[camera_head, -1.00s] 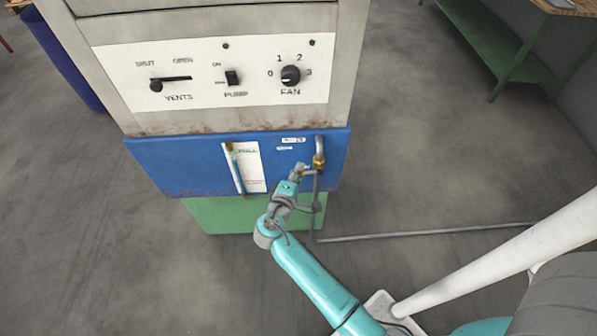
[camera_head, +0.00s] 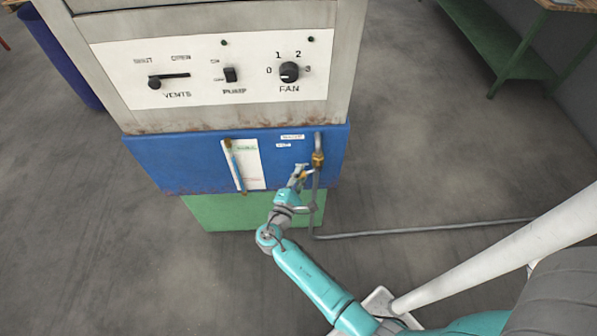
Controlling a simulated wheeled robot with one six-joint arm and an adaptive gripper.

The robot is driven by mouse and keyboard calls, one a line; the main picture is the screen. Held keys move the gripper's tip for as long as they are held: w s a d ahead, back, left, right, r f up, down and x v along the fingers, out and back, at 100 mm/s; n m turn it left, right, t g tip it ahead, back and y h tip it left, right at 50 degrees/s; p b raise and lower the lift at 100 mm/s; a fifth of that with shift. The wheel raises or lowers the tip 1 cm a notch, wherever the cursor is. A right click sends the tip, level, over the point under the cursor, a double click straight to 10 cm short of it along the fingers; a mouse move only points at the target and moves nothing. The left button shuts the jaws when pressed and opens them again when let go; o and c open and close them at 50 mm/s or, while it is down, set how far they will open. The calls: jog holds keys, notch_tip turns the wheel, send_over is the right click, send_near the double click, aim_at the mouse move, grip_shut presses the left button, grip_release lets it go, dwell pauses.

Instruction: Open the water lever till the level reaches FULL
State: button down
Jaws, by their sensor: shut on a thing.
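The blue tank (camera_head: 190,165) forms the lower front of the grey cabinet. A thin upright sight tube (camera_head: 236,166) is fixed to it beside a white level card (camera_head: 250,172), with a green FULL mark (camera_head: 245,149) near the top. The water height in the tube is too small to read surely. At the tank's right, a grey pipe carries a brass valve (camera_head: 318,159). My gripper (camera_head: 303,172) is just left of and below this valve, shut on the small water lever, which the jaws mostly hide.
The control panel (camera_head: 205,88) above has a vents slider (camera_head: 155,83), a pump switch (camera_head: 230,75) and a fan knob (camera_head: 289,72). A green bench (camera_head: 500,50) stands at the back right.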

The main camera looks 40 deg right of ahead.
jog(key=shift+s+d+f+n+t+h, duration=0.15)
jog(key=shift+d+f+n+t+h, duration=0.15)
jog(key=shift+n, duration=0.45)
jog(key=shift+s+d+f+n+t+h, duration=0.2)
jog(key=shift+f+n, duration=0.15)
jog(key=shift+n, duration=0.35)
jog(key=shift+s+d+f+n+t+h, duration=0.2)
jog(key=shift+f+n, duration=0.15)
jog(key=shift+n, duration=0.4)
jog(key=c, duration=1.1)
grip_release()
jog(key=shift+o, duration=0.2)
jog(key=shift+a, duration=0.1)
jog(key=v, duration=1.1)
jog(key=shift+s+a, duration=0.25)
jog(key=shift+s, duration=0.1)
jog(key=shift+f, duration=0.1)
